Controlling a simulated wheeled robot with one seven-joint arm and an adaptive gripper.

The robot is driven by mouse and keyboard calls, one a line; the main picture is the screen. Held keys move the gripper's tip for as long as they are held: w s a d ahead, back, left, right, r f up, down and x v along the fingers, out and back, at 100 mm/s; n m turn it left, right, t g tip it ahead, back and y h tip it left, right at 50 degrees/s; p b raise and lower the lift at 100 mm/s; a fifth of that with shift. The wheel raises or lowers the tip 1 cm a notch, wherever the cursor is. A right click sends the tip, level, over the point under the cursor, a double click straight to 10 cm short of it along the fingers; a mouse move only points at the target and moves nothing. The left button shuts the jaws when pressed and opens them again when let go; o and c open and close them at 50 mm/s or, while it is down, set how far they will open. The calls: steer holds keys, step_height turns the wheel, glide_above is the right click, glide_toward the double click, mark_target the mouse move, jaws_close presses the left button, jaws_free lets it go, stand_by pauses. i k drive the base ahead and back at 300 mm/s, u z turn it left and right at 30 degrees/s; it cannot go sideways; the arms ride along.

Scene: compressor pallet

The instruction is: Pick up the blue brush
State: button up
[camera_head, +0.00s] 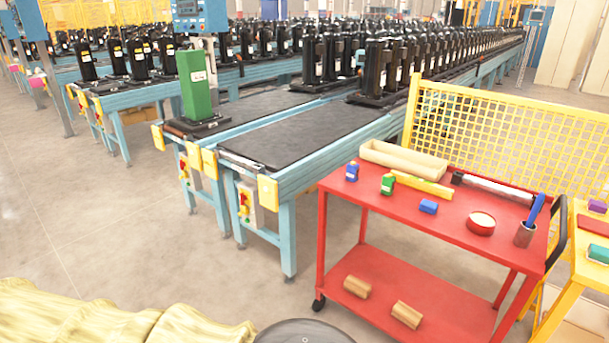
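A long blue handle-like object (536,209), which looks like the blue brush, stands tilted in a dark brownish cup (525,235). The cup is at the right end of the red cart's top (450,235). The object's lower end is hidden inside the cup, so I cannot see any bristles. A smaller blue block (428,206) lies near the middle of the cart top, apart from the cup. My gripper is not in view.
The cart top also holds a cream tray (405,162), small blue and green bottles and a round red tin (481,223). A yellow mesh fence (500,130) stands behind. Conveyors with black compressors fill the back. Lumpy yellow material (90,315) lies at the lower left. Floor before the cart is clear.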

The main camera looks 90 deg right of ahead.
mark_target(538, 204)
steer(key=z, duration=2.35)
steer(key=i, duration=1.7)
steer(key=z, duration=2)
